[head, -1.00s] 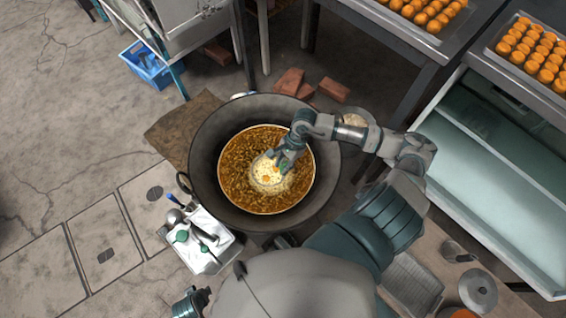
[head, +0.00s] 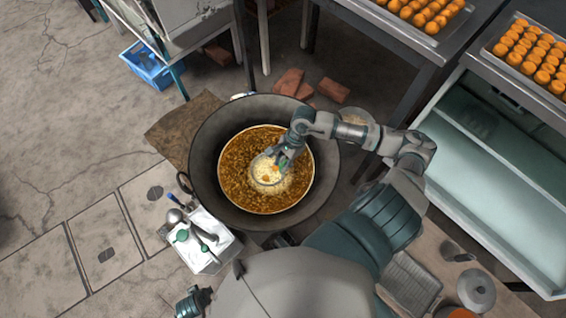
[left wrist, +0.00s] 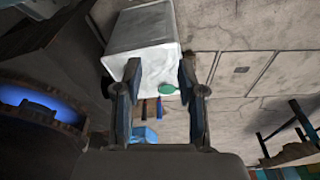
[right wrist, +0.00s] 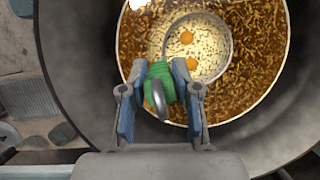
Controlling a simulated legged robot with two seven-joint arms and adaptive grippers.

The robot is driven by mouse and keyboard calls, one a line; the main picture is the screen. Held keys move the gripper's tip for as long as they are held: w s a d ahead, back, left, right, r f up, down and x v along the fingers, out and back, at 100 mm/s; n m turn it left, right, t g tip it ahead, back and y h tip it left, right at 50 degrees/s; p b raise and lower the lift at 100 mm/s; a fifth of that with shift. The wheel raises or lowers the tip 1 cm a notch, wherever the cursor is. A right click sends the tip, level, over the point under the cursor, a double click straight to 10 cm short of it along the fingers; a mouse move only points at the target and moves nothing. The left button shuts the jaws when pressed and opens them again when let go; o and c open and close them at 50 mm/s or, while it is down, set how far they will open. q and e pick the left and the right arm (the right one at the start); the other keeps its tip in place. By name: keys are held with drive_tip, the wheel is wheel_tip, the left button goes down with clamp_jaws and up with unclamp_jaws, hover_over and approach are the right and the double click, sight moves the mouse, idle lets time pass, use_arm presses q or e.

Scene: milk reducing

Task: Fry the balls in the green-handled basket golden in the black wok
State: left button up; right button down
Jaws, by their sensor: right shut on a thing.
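The black wok (head: 207,178) holds brown bubbling oil (head: 240,190). My right gripper (head: 285,160) is over the wok, shut on the green handle (right wrist: 160,80) of the basket. The handle lies between its fingers in the right wrist view. My left gripper (left wrist: 161,80) has its two fingers apart with nothing between them. In the head view only part of the left arm shows at the bottom.
A white container (head: 208,245) with ladles stands by the wok's lower left. Trays of orange balls (head: 528,55) rest on tables at upper right. Red bricks (head: 290,82) and a blue crate (head: 147,66) lie on the floor behind. A lidded pot (head: 476,290) is at lower right.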

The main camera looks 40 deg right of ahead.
drive_tip(key=shift+r+p, duration=0.35)
drive_tip(key=shift+r, duration=0.45)
use_arm(q)
drive_tip(key=s+f+p, duration=0.4)
drive_tip(key=s+f, duration=0.2)
drive_tip(key=f, duration=0.6)
use_arm(e)
wheel_tip(320, 180, up, 8)
drive_tip(key=shift+r, duration=0.1)
use_arm(q)
drive_tip(key=s+a+f+p, duration=0.1)
drive_tip(key=s+f+p, duration=0.1)
drive_tip(key=s, duration=0.2)
drive_tip(key=s+a+f+g+p, duration=0.1)
drive_tip(key=s+f+p, duration=0.1)
drive_tip(key=s, duration=0.3)
drive_tip(key=shift+s+a+f, duration=0.2)
drive_tip(key=shift+a+f, duration=0.05)
drive_tip(key=shift+a, duration=0.05)
use_arm(e)
wheel_tip(320, 180, up, 8)
use_arm(q)
drive_tip(key=shift+w, duration=0.1)
